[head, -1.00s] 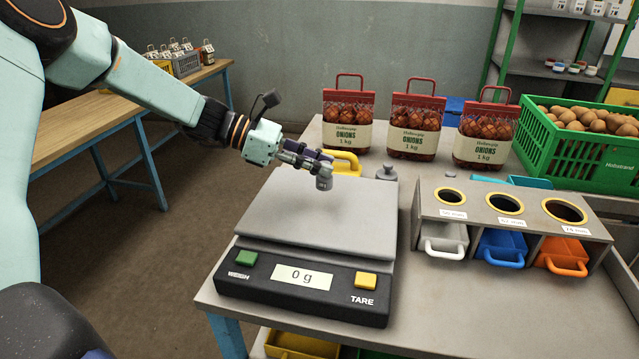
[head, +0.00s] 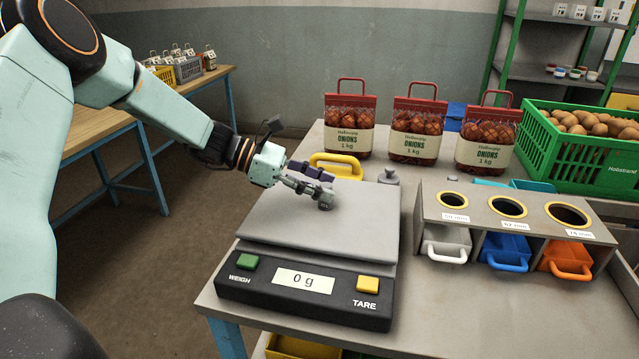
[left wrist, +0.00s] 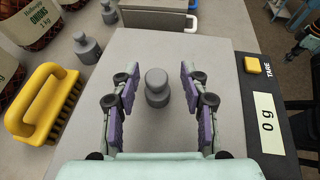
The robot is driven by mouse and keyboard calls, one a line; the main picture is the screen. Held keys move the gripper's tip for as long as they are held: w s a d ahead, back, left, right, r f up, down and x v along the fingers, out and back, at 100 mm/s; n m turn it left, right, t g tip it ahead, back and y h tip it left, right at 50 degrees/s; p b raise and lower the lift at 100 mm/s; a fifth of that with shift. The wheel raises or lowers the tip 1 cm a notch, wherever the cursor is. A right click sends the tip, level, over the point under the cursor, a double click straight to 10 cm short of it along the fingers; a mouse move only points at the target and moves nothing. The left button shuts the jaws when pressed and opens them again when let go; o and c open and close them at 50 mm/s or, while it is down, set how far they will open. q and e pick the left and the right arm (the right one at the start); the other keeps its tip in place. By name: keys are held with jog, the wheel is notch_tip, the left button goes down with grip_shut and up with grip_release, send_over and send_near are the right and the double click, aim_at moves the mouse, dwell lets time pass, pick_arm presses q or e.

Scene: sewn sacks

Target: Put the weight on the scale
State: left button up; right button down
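The scale (head: 330,268) stands at the front left of the bench, its display (head: 303,281) reading 0 g. A small grey knobbed weight (left wrist: 157,88) is over the scale's pan (left wrist: 160,135), between my left fingers. It looks upright and seems to stand on the pan. My left gripper (head: 318,190) is low over the pan. In the left wrist view its purple pads (left wrist: 157,95) are apart, with a gap on each side of the weight. A dark shape (left wrist: 305,40) at that view's right edge may be part of my right arm; its fingers are unclear.
Onion sacks (head: 349,125) stand at the back. A sizing box (head: 510,225) with scoops is right of the scale. A green crate (head: 580,150) stands at the back right.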

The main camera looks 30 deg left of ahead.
pick_arm(q)
jog(key=shift+w+a, duration=0.1)
jog(key=shift+a, duration=0.25)
jog(key=p+v, duration=0.2)
jog(key=v, duration=0.8)
jog(key=shift+r+p, duration=0.15)
jog(key=shift+p, duration=0.2)
jog(key=shift+s+a+r, duration=0.2)
jog(key=shift+s+a, duration=0.3)
jog(key=shift+s, duration=0.05)
jog(key=shift+w, duration=0.1)
